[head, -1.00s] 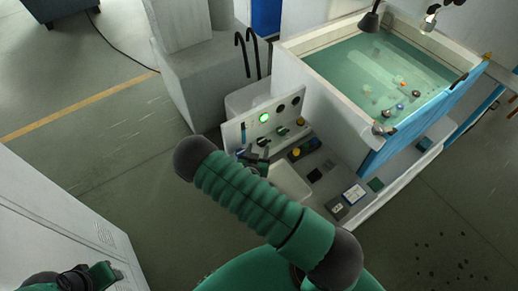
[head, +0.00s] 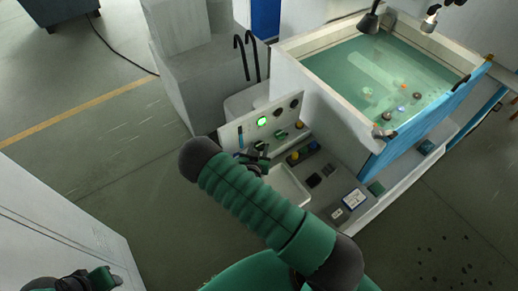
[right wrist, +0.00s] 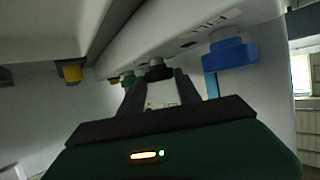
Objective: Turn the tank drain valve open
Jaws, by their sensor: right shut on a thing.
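A pale upright panel (head: 233,132) with a lit green lamp (head: 262,121) and several knobs stands beside the water tank (head: 375,70). My right gripper (head: 259,151) is at the panel's lower front, partly hidden behind my own green arm. In the right wrist view, its fingers (right wrist: 158,88) are shut on a small dark knob (right wrist: 157,69), with a pale piece showing between them. I cannot read a label telling which valve this is. A blue handle (right wrist: 230,55) is to its right, below a mark like "FILL". My left gripper (head: 98,280) shows partly at the bottom left.
A green knob (right wrist: 128,78) and a yellow knob (right wrist: 72,72) are left of the held knob in the wrist view. A pale tray (head: 290,187) and a shelf with small dark items lie below the panel. A white cabinet (head: 50,225) stands at left. The floor between is clear.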

